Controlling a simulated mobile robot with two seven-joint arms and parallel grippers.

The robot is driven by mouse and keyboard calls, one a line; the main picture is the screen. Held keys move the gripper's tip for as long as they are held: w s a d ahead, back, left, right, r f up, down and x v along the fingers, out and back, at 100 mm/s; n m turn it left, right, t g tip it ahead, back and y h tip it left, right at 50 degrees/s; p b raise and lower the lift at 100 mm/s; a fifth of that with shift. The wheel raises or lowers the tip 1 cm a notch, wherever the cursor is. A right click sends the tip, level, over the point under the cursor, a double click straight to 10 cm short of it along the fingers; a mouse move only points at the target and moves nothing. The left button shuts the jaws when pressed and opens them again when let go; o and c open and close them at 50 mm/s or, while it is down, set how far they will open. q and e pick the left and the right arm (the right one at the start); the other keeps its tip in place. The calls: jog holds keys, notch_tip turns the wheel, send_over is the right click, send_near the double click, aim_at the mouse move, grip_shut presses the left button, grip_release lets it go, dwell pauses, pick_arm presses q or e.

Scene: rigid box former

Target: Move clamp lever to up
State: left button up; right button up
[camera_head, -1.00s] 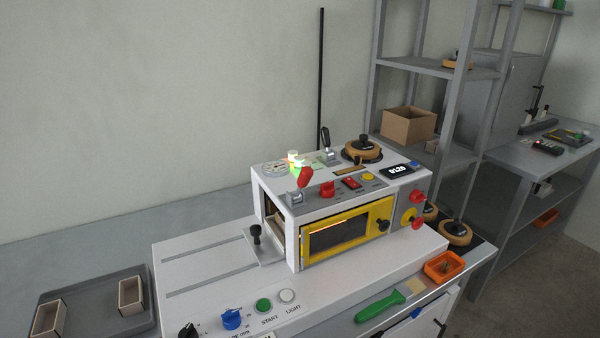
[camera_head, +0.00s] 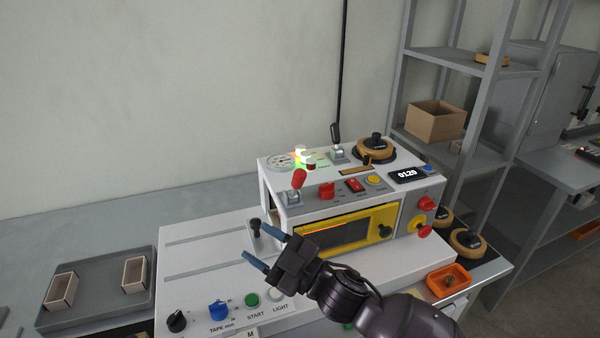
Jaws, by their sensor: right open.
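The white box-forming machine (camera_head: 350,172) stands on the bench. A red-handled lever (camera_head: 298,180) rises from a bracket at the left front of its top, its handle leaning slightly right. A black-handled lever (camera_head: 335,134) stands nearly upright at the top's back edge. I see no readable label telling which is the clamp lever. My right gripper (camera_head: 255,243) is open and empty, with blue fingertips pointing left. In the picture it lies below and left of the red lever, near the black knob (camera_head: 256,226) on the slide plate. The left gripper is not in view.
A grey tray (camera_head: 100,310) with two small boxes lies left. An orange bin (camera_head: 448,280) is at right. Wall space above the machine is clear, apart from a dark pole (camera_head: 342,60).

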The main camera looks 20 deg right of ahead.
jog(key=a+r+n+g+y, duration=0.4)
jog(key=a+r+n+g, duration=0.1)
jog(key=n+g, duration=0.15)
notch_tip(320, 180, up, 13)
jog(key=n+g+h+p, duration=0.3)
jog(key=n+g+h, duration=0.5)
jog(key=n+h, duration=0.65)
send_over(299, 187)
jog(key=d, duration=0.2)
jog(key=m+h, duration=0.3)
jog(key=shift+y, duration=0.25)
jog(key=f, duration=0.3)
jog(key=a+f, duration=0.1)
jog(key=f, duration=0.4)
jog(key=shift+a+f+p, duration=0.3)
jog(key=shift+a+f, duration=0.05)
jog(key=shift+f, duration=0.5)
jog(key=shift+a, duration=0.1)
grip_shut()
